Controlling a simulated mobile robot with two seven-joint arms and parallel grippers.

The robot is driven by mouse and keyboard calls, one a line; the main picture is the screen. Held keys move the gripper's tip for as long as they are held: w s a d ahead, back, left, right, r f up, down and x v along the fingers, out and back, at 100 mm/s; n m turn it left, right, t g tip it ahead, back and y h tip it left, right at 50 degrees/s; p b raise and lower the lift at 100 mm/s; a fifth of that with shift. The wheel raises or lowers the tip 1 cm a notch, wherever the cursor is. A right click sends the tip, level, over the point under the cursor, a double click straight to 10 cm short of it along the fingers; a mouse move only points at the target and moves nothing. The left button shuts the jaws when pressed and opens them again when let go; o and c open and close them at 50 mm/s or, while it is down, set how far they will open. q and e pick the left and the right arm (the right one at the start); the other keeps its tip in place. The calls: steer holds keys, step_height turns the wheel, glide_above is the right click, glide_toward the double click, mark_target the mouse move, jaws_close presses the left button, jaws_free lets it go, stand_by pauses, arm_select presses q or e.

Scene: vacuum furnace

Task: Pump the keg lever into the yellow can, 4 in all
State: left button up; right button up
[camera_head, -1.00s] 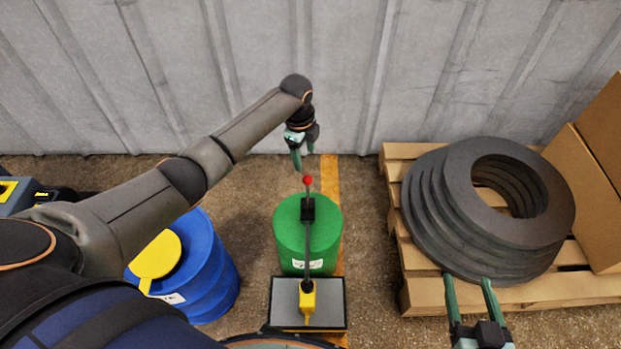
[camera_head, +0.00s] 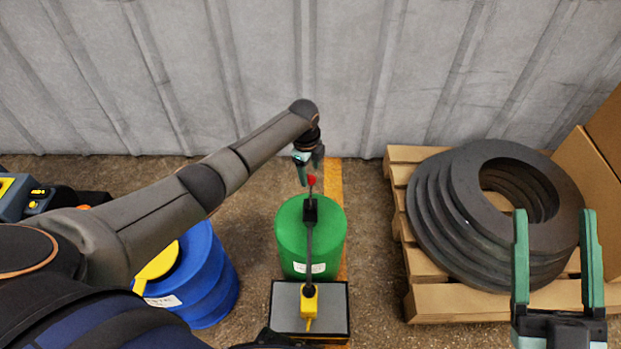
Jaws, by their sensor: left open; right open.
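The green keg (camera_head: 292,246) stands on the floor in the middle of the view. The yellow can (camera_head: 309,303) is at the near side of the keg, on a grey-topped stand (camera_head: 286,309). My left gripper (camera_head: 308,180) is open at the red knob; I cannot tell whether it touches it. My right gripper (camera_head: 557,225) is open and empty at the lower right, in front of the pallet.
A wooden pallet (camera_head: 430,307) with several dark rings (camera_head: 455,215) and cardboard boxes (camera_head: 577,188) stands at the right. A blue drum (camera_head: 215,280) with a yellow funnel-like top (camera_head: 158,263) is at the left. A corrugated wall (camera_head: 350,80) closes the back.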

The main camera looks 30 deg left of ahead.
mark_target(310, 177)
arm_select(q)
steer(key=f+b, duration=0.1)
steer(key=f, duration=0.2)
steer(key=shift+w, duration=0.2)
arm_select(e)
steer(key=s+r+n+y, duration=0.4)
steer(key=y, duration=0.1)
steer(key=shift+a+r, duration=0.2)
steer(key=shift+a, duration=0.2)
arm_select(q)
steer(key=shift+c, duration=0.2)
jaws_close()
stand_by(0.4)
